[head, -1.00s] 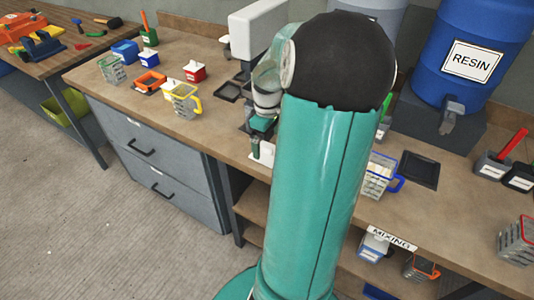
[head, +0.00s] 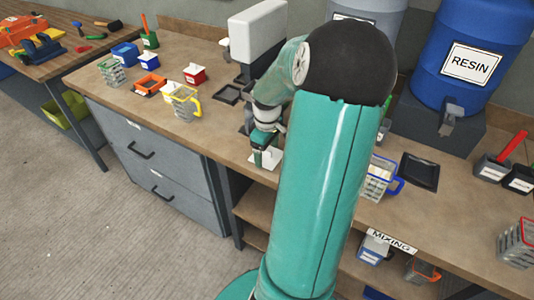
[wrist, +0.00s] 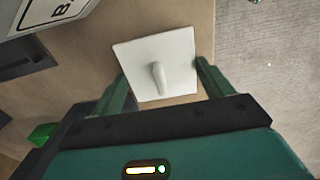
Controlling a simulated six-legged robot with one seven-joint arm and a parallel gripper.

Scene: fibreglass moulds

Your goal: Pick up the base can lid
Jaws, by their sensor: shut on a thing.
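The base can lid (wrist: 180,50) is a white, square, flat plate with a small raised handle in its middle. In the wrist view it lies between the two fingers of my gripper (wrist: 161,84), which is shut on it. In the head view the white lid (head: 271,158) shows partly around my gripper (head: 266,152), near the bench's front edge. My own arm hides part of the bench to the right. I cannot tell whether the lid touches the bench.
On the bench (head: 222,147), dark trays (head: 229,94) lie behind my gripper. A blue resin drum (head: 470,55) and a blue-handled cup (head: 380,178) stand to the right.

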